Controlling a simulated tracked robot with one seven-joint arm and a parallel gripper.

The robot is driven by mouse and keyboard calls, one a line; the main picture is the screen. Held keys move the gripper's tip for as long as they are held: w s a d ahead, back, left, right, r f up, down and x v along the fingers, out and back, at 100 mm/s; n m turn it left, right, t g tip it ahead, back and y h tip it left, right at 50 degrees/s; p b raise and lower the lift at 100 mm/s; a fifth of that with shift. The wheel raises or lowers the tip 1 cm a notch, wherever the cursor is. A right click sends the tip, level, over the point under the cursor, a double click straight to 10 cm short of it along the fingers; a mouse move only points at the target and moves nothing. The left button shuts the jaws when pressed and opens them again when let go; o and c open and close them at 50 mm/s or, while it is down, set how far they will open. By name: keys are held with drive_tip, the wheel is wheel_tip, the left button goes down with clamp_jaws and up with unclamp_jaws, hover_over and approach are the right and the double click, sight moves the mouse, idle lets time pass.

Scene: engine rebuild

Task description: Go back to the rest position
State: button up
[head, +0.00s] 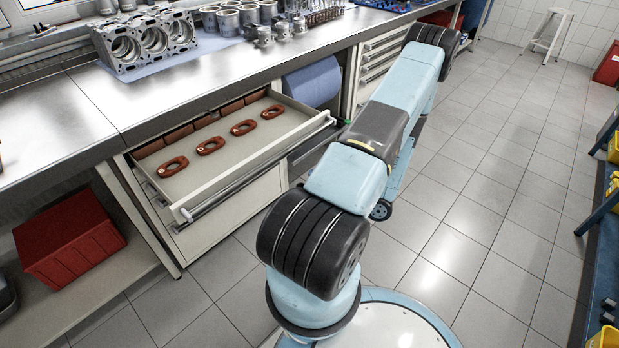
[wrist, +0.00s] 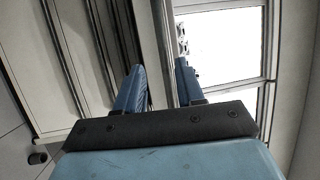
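My gripper (wrist: 160,66) shows in the wrist view with its two blue fingers apart and nothing visible between them. In the head view my arm reaches away over the floor beside the open drawer, and its far part folds down behind the nearer links. My gripper is hidden there, so its distance from the drawer cannot be told.
An open drawer (head: 236,167) juts out below the workbench (head: 160,95), with several reddish oval parts (head: 210,146) inside. An engine block (head: 146,42) stands on the bench. A red bin (head: 70,240) sits below at left. The tiled floor (head: 480,200) to the right is clear.

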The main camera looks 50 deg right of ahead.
idle(0.6)
drive_tip(key=w+a+r+n+g+y, duration=0.25)
drive_tip(key=a+r+n+g, duration=0.25)
drive_tip(key=a+r+g, duration=0.5)
drive_tip(key=w+a+r+n+g+y, duration=0.1)
drive_tip(key=w+a+r+n+g, duration=0.2)
drive_tip(key=a+r+n+g, duration=0.65)
drive_tip(key=s+a+r+t+h, duration=0.2)
drive_tip(key=a+r+h, duration=0.1)
drive_tip(key=r, duration=0.4)
drive_tip(key=s+a+r+m+t+h, duration=0.1)
drive_tip(key=s+a+r+t+h, duration=0.1)
drive_tip(key=r+h, duration=0.3)
drive_tip(key=s+a+r+m+t+h, duration=0.1)
drive_tip(key=s+a+r+t+h, duration=0.2)
drive_tip(key=r, duration=0.8)
drive_tip(key=shift+s+a+r+h, duration=0.15)
drive_tip(key=shift+s+a+h, duration=0.3)
drive_tip(key=shift+s, duration=0.1)
idle(0.8)
drive_tip(key=shift+d, duration=0.15)
